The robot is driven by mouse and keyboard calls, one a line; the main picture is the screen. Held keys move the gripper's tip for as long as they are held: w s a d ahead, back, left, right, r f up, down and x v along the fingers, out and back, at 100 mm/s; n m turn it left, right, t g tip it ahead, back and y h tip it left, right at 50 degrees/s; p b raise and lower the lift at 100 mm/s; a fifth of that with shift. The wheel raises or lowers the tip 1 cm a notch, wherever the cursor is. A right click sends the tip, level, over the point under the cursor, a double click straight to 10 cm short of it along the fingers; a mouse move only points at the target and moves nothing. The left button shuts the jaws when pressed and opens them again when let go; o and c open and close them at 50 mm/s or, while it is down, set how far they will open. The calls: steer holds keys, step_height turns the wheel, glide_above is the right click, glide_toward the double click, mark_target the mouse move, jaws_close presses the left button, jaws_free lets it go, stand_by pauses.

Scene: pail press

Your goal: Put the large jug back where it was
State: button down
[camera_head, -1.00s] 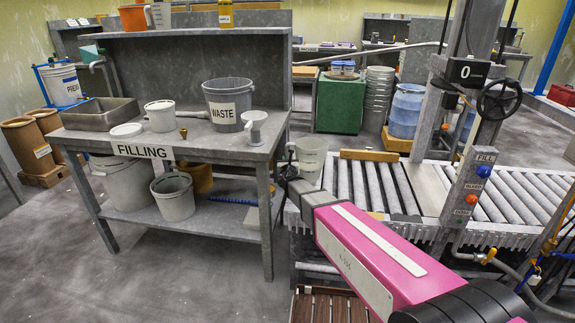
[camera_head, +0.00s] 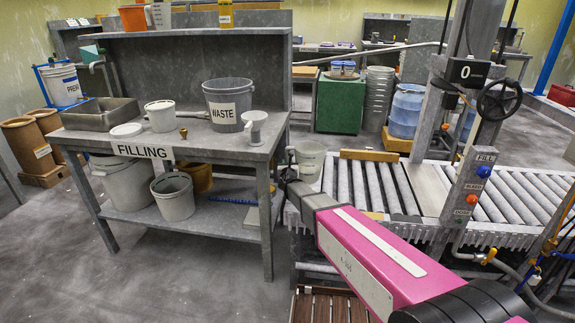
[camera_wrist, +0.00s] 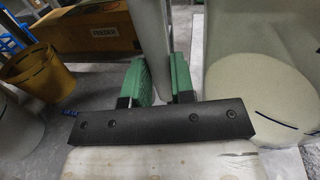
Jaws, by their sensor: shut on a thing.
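A pale, translucent jug (camera_head: 309,160) is at the left end of the roller conveyor, just right of the filling bench. My gripper (camera_head: 287,180) is at its handle, on the jug's left side; the arm partly hides the fingers. In the wrist view, the green fingers of my gripper (camera_wrist: 162,82) are shut on the upright grey handle (camera_wrist: 150,30). The jug's body (camera_wrist: 235,45) fills the right side there, with a pale cream area low in it. The jug looks upright. I cannot tell whether its base touches anything.
The filling bench (camera_head: 222,151) carries a waste pail (camera_head: 228,112), a small white tub (camera_head: 161,120) and a grey funnel-like cup (camera_head: 254,127). The roller conveyor (camera_head: 372,188) runs right to the press post. A smaller jug (camera_head: 160,15) stands on the top shelf. A yellow pail (camera_wrist: 45,75) shows in the wrist view.

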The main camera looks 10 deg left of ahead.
steer(key=c, duration=1)
jaws_free()
steer(key=shift+o, duration=0.2)
steer(key=s, duration=0.4)
steer(key=s+d, duration=0.1)
steer(key=s, duration=0.3)
steer(key=s+d, duration=0.1)
steer(key=s, duration=0.3)
steer(key=shift+r, duration=0.1)
